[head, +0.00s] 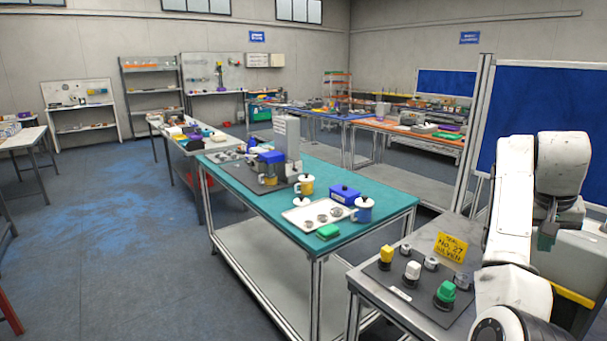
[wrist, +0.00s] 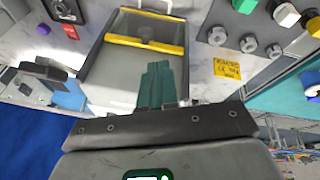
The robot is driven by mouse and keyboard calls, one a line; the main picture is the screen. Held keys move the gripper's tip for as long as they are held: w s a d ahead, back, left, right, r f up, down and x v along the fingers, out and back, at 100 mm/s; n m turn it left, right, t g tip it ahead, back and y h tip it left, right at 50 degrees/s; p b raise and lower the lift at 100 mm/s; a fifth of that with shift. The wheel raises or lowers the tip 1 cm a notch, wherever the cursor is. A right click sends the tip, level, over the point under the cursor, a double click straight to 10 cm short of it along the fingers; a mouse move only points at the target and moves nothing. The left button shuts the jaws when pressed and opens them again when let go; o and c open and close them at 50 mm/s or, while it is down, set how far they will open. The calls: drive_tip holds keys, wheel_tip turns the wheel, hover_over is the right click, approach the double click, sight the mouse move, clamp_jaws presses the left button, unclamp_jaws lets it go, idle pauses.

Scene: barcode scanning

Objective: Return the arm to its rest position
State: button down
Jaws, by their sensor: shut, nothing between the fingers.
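My white arm (head: 514,195) stands at the right of the head view, folded at the elbow with its forearm hanging down. My gripper (head: 547,238) points down at the right edge, with no object in it. In the wrist view my gripper (wrist: 155,70) shows its dark green fingers pressed together and empty. Below the fingertips in that view is a grey bin (wrist: 112,75) with a yellow-edged clear front; I cannot tell the gap. In the head view the bin (head: 575,255) is partly hidden behind my arm.
A grey bench (head: 362,292) holds several coloured knobs and a yellow sign (head: 450,247) beside my arm. A teal table (head: 257,203) with a tray, mugs and a blue box stands to the left. A blue board (head: 545,105) rises behind my arm. The floor (head: 100,220) at left is open.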

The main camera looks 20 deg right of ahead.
drive_tip(key=s+a+f+n, duration=0.1)
drive_tip(key=s+a+f, duration=0.2)
drive_tip(key=a+f, duration=0.35)
drive_tip(key=s+a+f+n, duration=0.2)
drive_tip(key=s+a+f, duration=0.15)
drive_tip(key=f, duration=0.65)
drive_tip(key=s+a+f+n, duration=0.1)
drive_tip(key=s+a+f, duration=0.3)
drive_tip(key=f, duration=0.5)
drive_tip(key=s+a+f+n+y, duration=0.2)
drive_tip(key=s+a+f, duration=0.2)
drive_tip(key=s+a, duration=0.6)
drive_tip(key=s+a+f+n+y, duration=0.1)
drive_tip(key=s+a+f, duration=0.3)
drive_tip(key=s+a, duration=0.5)
drive_tip(key=shift+s+a+f+n+y+b, duration=0.4)
drive_tip(key=shift+a+n, duration=0.15)
drive_tip(key=shift+n, duration=0.25)
